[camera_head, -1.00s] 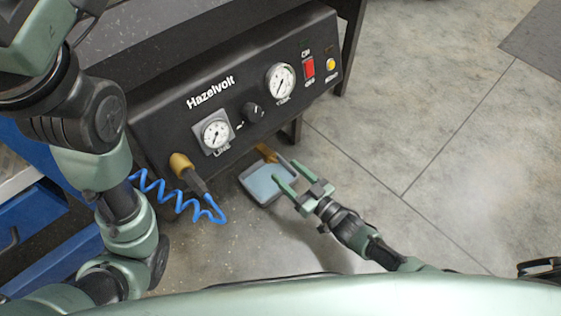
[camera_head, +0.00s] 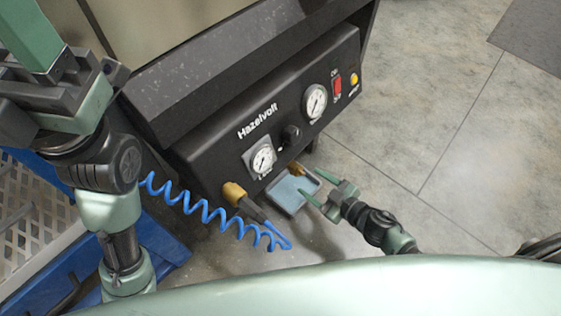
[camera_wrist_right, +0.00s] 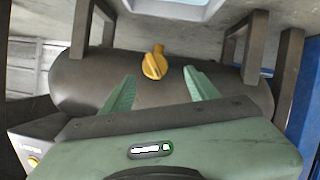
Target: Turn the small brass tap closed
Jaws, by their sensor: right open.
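The small brass tap (camera_head: 297,168) sticks out low on the front of the dark Hazelvolt machine (camera_head: 225,150), over a shallow tray. In the right wrist view the tap (camera_wrist_right: 155,65) has a yellow handle standing at a slight slant. My right gripper (camera_head: 308,182) is open. Its fingers point towards the tap and stay apart from it. In the right wrist view the tap appears just beyond the gap between the fingertips (camera_wrist_right: 160,77). My left gripper (camera_head: 50,75) is at the upper left, partly cut off, and its jaw opening cannot be made out.
The grey tray (camera_head: 283,207) with a pale blue inside sits below the tap. A larger brass fitting (camera_head: 234,193) with a coiled blue hose (camera_head: 200,210) is left of it. Gauges, a knob and a red switch (camera_head: 337,86) line the panel. Floor at right is clear.

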